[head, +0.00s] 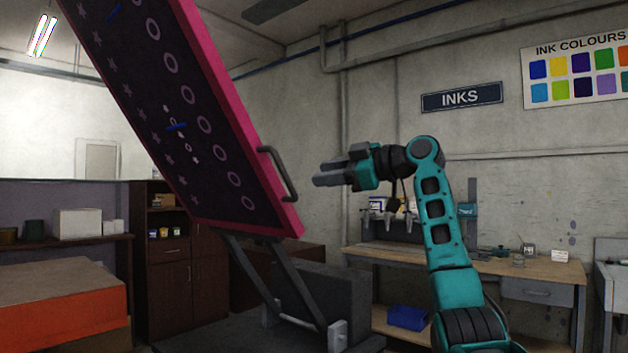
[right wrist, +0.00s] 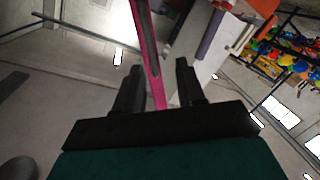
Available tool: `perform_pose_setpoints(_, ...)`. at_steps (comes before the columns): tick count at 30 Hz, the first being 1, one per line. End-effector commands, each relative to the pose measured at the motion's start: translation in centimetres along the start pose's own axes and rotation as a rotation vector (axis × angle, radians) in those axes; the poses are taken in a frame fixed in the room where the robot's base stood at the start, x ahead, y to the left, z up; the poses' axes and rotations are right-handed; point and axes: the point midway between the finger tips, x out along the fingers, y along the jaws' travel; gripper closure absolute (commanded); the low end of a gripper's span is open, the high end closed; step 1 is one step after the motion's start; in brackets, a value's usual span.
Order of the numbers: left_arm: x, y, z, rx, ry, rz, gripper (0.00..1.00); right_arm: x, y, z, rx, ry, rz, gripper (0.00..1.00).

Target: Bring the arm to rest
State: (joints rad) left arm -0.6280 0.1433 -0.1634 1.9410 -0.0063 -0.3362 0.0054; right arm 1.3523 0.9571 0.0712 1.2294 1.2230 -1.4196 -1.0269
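My right arm (head: 440,220) is raised and bent, with its right gripper (head: 322,172) pointing left toward the tilted screen frame. The two fingers are parted and nothing shows between them at close range; they also show in the right wrist view (right wrist: 158,75). The pink frame (head: 250,135) carries a dark panel with rings and stars. Its grey handle (head: 277,172) is on the right edge, just left of my fingertips, with a visible gap in the head view. In the right wrist view the pink edge (right wrist: 157,80) runs up between the fingers, beyond them. My left gripper is not in view.
A wooden workbench (head: 545,268) stands behind my right arm, with a blue bin (head: 408,318) below it. A dark cabinet (head: 170,275) and an orange-red block (head: 60,310) are at the left. Open air lies above and right of the gripper.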

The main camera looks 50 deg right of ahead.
Motion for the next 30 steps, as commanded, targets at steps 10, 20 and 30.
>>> perform_pose_setpoints(10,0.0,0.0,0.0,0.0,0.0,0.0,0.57,-0.3,0.0,0.0,0.0,0.0,0.0,0.61)
perform_pose_setpoints(20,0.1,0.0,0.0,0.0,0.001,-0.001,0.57,0.1,-0.2,0.2,0.002,-0.005,-0.002,0.61)
perform_pose_setpoints(30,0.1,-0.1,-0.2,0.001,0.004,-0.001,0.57,11.9,-10.9,10.0,0.084,-0.218,-0.048,0.61)
